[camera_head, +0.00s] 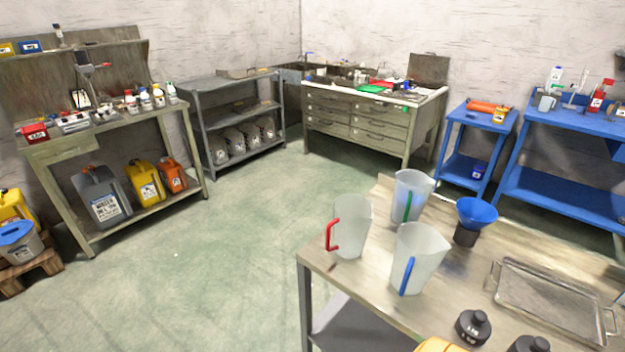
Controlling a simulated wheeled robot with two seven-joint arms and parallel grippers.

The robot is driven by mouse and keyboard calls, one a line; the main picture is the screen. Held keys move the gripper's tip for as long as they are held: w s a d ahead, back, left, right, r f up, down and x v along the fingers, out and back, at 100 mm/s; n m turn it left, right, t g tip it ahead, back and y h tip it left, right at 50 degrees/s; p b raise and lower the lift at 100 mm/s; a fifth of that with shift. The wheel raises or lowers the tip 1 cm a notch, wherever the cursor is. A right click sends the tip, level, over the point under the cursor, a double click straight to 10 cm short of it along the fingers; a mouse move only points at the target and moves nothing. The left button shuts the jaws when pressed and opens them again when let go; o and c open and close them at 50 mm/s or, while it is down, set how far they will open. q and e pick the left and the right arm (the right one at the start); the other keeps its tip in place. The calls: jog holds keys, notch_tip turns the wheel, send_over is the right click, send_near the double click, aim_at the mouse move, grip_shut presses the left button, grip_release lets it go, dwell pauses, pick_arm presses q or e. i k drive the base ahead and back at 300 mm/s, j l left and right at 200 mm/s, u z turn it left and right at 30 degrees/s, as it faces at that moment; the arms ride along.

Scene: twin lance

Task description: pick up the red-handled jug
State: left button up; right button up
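The red-handled jug (352,225) is a translucent whitish jug standing upright near the left corner of the wooden-topped table (330,268). Its red handle (332,235) faces left, over the table's edge side. A blue-handled jug (420,257) stands close to its right and nearer to me. A green-handled jug (413,190) stands behind, to its right. Neither of my grippers shows in the head view.
A blue funnel (477,213) on a dark base, a metal tray (545,300) and black-capped containers (473,327) share the table. An orange-yellow object (438,345) is cut off at the bottom edge. Open green floor (200,280) lies left of the table.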

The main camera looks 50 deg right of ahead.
aim_at(353, 215)
jog(key=i+z, duration=0.3)
jog(key=i, duration=0.15)
jog(key=i+j+z, duration=0.1)
jog(key=i+z, duration=0.2)
jog(key=i, duration=0.2)
jog(key=i+j+z, duration=0.2)
jog(key=i+z, duration=0.15)
jog(key=i+j+z, duration=0.3)
jog(key=i, duration=0.2)
